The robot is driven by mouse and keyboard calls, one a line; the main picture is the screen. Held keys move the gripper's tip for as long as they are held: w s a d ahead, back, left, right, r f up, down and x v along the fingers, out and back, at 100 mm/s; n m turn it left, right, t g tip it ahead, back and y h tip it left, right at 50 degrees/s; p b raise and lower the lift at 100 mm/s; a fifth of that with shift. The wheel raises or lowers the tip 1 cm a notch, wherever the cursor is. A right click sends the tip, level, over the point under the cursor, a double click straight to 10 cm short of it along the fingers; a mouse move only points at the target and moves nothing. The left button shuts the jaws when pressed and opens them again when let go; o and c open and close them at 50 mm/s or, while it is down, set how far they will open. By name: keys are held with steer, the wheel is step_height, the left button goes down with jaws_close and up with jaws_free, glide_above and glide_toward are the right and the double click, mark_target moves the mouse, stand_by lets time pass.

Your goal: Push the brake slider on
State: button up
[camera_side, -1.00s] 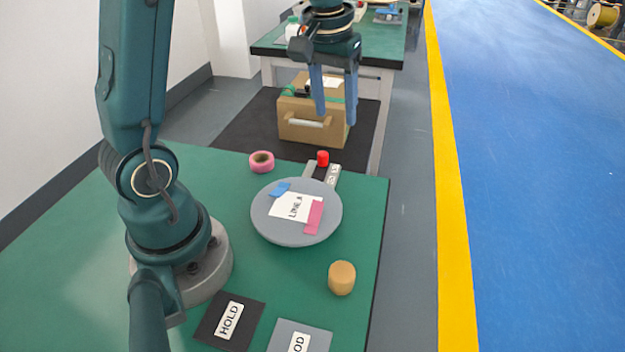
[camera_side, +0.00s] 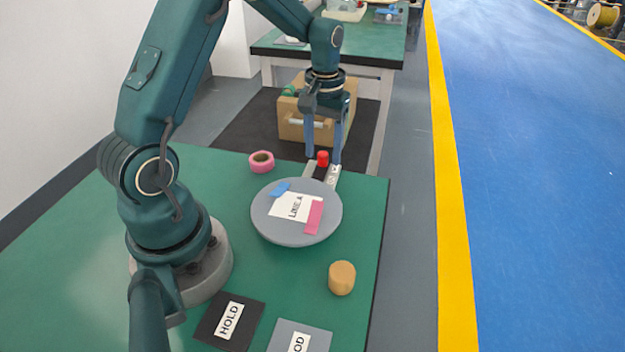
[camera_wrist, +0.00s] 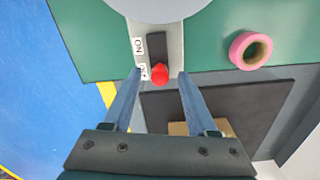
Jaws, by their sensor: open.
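The brake slider is a red knob (camera_side: 323,158) on a grey plate (camera_side: 333,176) with a dark slot, at the far edge of the green table. In the wrist view the red knob (camera_wrist: 160,74) is at the slot's end beside a label I cannot fully read. The "ON" label (camera_wrist: 139,46) is further along the slot, towards the grey disc. My gripper (camera_side: 322,161) points down with its blue fingers open, one on each side of the knob. In the wrist view the gripper (camera_wrist: 159,75) shows gaps between fingers and knob; contact is not evident.
A grey round disc (camera_side: 270,228) marked "LINE A" lies close to the plate and covers part of it. A pink tape roll (camera_side: 262,162) is to the left. A tan cylinder (camera_side: 342,278) and a "HOLD" pad (camera_side: 245,335) are nearer. A cardboard box (camera_side: 290,122) stands beyond the edge.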

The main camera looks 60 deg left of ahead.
jaws_close()
steer(key=shift+r, duration=0.1)
stand_by(1.2)
